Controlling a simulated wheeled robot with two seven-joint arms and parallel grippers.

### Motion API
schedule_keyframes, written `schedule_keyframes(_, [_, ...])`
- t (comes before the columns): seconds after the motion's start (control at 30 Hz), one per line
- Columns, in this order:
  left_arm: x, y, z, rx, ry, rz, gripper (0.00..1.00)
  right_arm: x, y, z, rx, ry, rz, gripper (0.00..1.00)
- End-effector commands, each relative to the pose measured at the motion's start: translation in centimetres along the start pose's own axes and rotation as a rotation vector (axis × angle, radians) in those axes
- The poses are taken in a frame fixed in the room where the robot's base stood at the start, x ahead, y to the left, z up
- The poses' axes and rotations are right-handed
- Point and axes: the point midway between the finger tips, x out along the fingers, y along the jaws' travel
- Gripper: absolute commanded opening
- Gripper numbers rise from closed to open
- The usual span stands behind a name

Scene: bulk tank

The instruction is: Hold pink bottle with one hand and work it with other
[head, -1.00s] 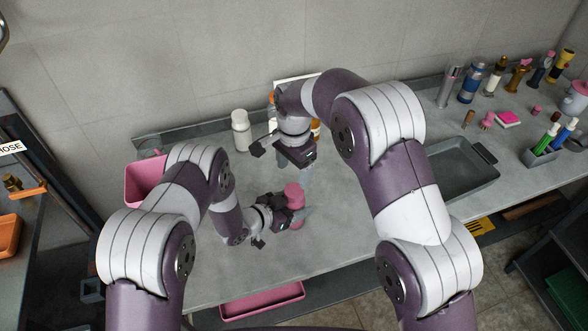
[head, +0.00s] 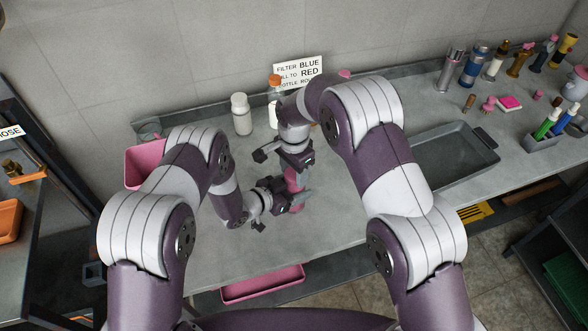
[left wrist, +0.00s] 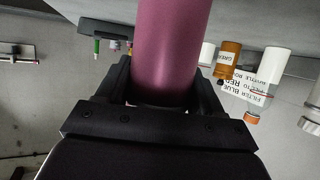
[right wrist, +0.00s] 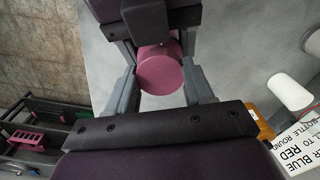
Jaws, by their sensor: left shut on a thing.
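The pink bottle (head: 292,184) is above the grey bench, mostly hidden by my grippers in the head view. My left gripper (head: 297,199) is shut on the pink bottle, which fills the space between its fingers in the left wrist view (left wrist: 172,50). My right gripper (head: 298,172) is just above it, pointing down. In the right wrist view, the round pink end of the bottle (right wrist: 160,72) lies between my right fingers (right wrist: 160,92). Those fingers are spread, with gaps on both sides of the bottle.
A white bottle (head: 241,114) and an orange-capped bottle (head: 274,82) stand behind my grippers, near a sign (head: 299,71). A pink bin (head: 145,163) is at the left. A grey tray (head: 455,158) and several small items are at the right. The front bench surface (head: 260,250) is clear.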

Motion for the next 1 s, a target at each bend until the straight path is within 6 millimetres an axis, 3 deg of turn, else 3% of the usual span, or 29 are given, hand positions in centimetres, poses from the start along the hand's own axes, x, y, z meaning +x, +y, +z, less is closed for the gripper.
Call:
schedule_keyframes(0.17, [0.01,0.00,-0.04,0.001,0.001,0.000,0.00,-0.03,-0.02,0.00,-0.073,0.000,-0.001,0.15])
schedule_keyframes(0.4, [0.01,0.00,-0.04,0.001,0.001,0.000,0.00,-0.07,-0.03,-0.01,-0.536,0.000,-0.001,0.15])
schedule_keyframes(0.7, [0.00,0.01,-0.03,0.001,0.001,0.000,0.00,-0.06,-0.02,-0.01,-0.580,0.000,-0.001,0.15])
schedule_keyframes(0.73, [0.00,0.01,-0.03,0.001,0.001,0.000,0.00,-0.06,-0.02,-0.01,-0.579,0.000,-0.001,0.61])
schedule_keyframes(0.77, [0.00,0.01,-0.03,0.001,0.001,0.000,0.00,-0.06,-0.02,-0.01,-0.579,0.000,-0.001,0.71])
schedule_keyframes(0.8, [0.00,0.00,-0.03,0.001,0.001,0.000,0.00,-0.06,-0.02,-0.01,-0.579,0.000,-0.001,0.77])
schedule_keyframes(1.0, [0.00,0.00,-0.03,0.001,0.001,0.000,0.00,-0.06,-0.01,-0.01,-0.578,0.000,0.000,0.77])
